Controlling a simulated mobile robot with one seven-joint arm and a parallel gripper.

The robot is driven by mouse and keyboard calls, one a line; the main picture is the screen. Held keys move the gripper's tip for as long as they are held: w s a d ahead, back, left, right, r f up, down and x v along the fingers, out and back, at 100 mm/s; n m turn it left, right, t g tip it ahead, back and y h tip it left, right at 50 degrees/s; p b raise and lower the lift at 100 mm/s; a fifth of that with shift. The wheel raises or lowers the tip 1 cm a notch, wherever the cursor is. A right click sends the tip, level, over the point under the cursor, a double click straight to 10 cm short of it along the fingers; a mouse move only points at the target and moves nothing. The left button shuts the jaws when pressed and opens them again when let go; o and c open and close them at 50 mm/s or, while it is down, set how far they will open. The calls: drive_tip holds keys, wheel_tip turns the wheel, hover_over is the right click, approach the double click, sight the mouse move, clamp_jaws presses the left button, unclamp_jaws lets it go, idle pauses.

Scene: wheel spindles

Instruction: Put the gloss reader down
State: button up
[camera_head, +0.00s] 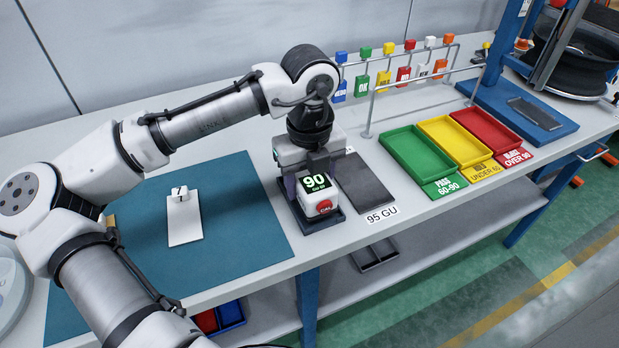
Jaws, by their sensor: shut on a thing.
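The gloss reader (318,196) is a small white box with a dark display reading "90" and a red button on its front. My gripper (305,172) comes down on it from above and behind and is shut on it. The reader is over a dark tray-like base (334,220) on the bench. Whether it touches the base I cannot tell. The gripper's fingers are partly hidden by the reader and the gripper body.
A dark plate (368,187) labelled "95 GU" lies just right of the reader. Green (415,152), yellow (455,138) and red (488,130) trays stand farther right. A teal mat (240,215) with a white numbered tag (184,218) lies left. A tag rack (372,95) stands behind.

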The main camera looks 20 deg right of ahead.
drive_tip(key=shift+f, duration=0.1)
drive_tip(key=shift+f, duration=0.4)
drive_tip(key=shift+f, duration=0.1)
drive_tip(key=o, duration=1.3)
wheel_tip(320, 180, up, 13)
drive_tip(key=shift+r+b, duration=0.15)
drive_tip(key=shift+b, duration=0.2)
